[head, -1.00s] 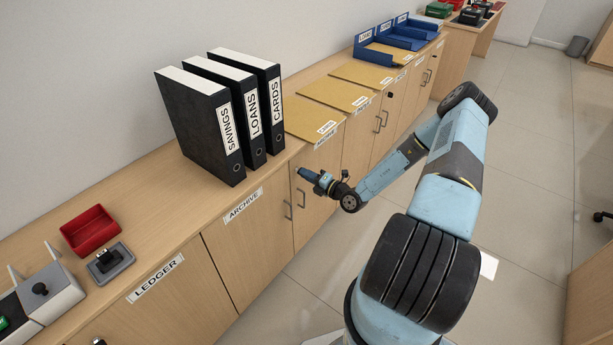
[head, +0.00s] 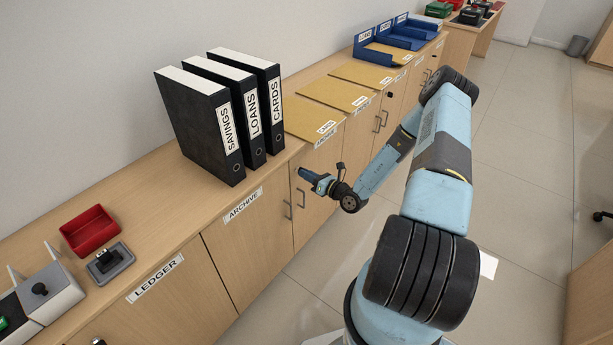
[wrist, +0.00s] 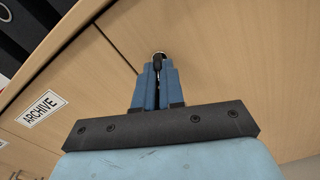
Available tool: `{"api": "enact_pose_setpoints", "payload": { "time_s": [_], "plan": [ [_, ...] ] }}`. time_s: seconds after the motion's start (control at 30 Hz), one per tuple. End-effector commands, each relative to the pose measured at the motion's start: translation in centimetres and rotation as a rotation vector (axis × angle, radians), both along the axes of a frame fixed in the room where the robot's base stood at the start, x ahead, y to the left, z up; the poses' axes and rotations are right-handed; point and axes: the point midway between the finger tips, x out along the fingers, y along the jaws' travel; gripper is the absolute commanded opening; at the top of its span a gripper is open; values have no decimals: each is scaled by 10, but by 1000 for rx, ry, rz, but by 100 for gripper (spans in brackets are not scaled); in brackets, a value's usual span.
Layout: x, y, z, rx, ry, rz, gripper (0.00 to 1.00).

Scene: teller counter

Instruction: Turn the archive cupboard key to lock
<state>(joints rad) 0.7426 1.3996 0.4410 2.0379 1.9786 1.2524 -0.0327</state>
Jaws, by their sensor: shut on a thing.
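The archive cupboard (head: 241,262) has pale wood doors under the counter and a white ARCHIVE label (head: 243,206), which also shows at the left in the wrist view (wrist: 41,109). My gripper (head: 305,174) is at the upper part of the right-hand door. In the wrist view my gripper's blue fingers (wrist: 158,75) are closed on the dark key (wrist: 158,59), which sits at a round lock in the door face. Most of the key is hidden between the fingers, so its exact angle is hard to tell.
Black binders (head: 219,125) stand on the counter above the archive doors, with folders (head: 312,118) to their right. Door handles (head: 288,210) stick out below my gripper. A red tray (head: 90,231) is at the left. The floor to the right is open.

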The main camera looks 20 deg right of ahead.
Motion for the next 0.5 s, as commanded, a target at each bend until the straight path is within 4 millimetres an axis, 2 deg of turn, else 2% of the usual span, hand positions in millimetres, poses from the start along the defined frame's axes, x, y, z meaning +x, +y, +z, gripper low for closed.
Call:
{"api": "enact_pose_setpoints", "payload": {
  "time_s": [0.5],
  "plan": [
    [-2,1,-3,-268,-188,2,0]
  ]
}}
